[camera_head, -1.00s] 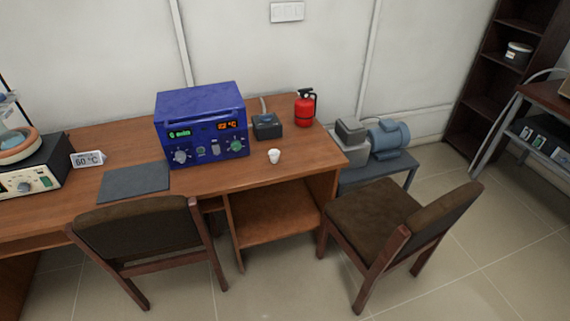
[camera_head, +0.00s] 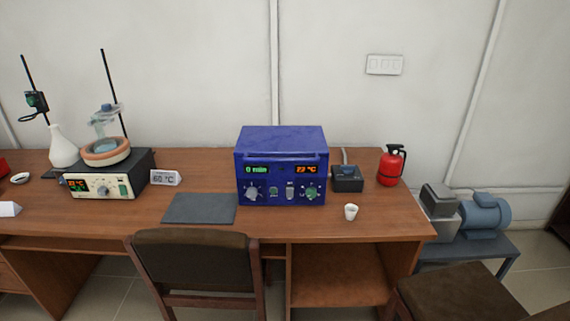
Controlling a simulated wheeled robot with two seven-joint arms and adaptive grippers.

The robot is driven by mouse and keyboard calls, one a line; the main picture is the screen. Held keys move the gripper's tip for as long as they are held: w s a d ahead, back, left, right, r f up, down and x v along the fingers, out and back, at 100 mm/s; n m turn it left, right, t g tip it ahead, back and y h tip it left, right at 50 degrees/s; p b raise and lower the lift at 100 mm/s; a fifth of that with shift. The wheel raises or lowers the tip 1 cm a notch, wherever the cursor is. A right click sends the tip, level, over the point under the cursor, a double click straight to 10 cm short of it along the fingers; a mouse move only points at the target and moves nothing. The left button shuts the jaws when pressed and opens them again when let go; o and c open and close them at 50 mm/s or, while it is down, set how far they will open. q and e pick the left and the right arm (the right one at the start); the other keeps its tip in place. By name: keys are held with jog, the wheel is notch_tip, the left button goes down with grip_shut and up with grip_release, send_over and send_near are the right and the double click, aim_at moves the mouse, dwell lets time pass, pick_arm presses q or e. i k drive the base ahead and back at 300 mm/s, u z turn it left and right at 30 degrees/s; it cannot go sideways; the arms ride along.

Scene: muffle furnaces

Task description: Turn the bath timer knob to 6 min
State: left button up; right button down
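A blue bath unit (camera_head: 281,150) stands on the wooden desk near the middle of the head view. Its front has a green display (camera_head: 257,169) that reads about "0 min" and an orange display (camera_head: 307,169) that reads about "23 °C". A silver knob (camera_head: 252,193) sits below the green display at the left, and another knob (camera_head: 312,193) sits at the right. Small controls lie between them. Neither of my grippers shows in the view.
A brown chair (camera_head: 197,262) stands before the desk (camera_head: 290,226), left of the unit; another chair (camera_head: 455,292) is at right. A dark mat (camera_head: 200,208), white cup (camera_head: 351,212), black box (camera_head: 347,179) and red extinguisher (camera_head: 391,165) are near the unit. A hotplate (camera_head: 108,178) stands left.

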aim_at(252, 191)
jog(key=u, duration=1.3)
jog(key=i, duration=1.15)
jog(key=z, duration=0.85)
